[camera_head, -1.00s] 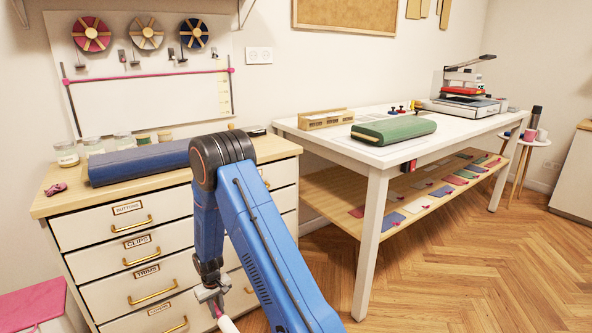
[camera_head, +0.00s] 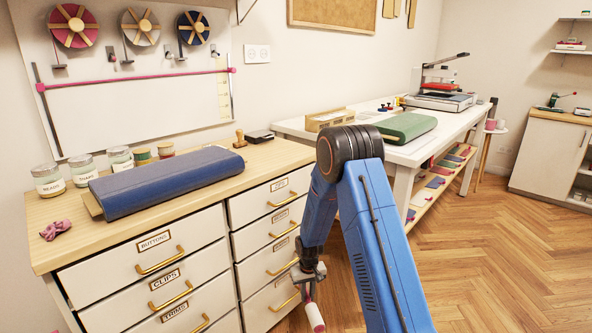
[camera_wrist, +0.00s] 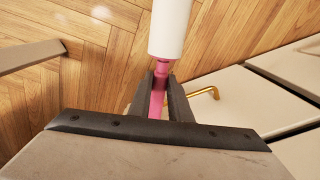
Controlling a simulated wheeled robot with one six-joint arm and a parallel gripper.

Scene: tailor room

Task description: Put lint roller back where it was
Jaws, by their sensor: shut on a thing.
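The lint roller has a white cylinder and a pink handle. My gripper (camera_head: 308,272) is shut on its handle, and the lint roller (camera_head: 314,317) hangs below, in front of the drawer cabinet. In the wrist view the fingers (camera_wrist: 160,90) clamp the pink handle, with the white roller (camera_wrist: 171,28) beyond them over the wooden floor. The end of the handle inside the gripper is hidden.
The drawer cabinet (camera_head: 130,255) holds a long blue bolster (camera_head: 165,182), glass jars (camera_head: 48,180), a pink bow (camera_head: 55,229) and a wooden stamp (camera_head: 239,139). A white table (camera_head: 370,131) stands at back right. The floor (camera_head: 500,260) at right is clear.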

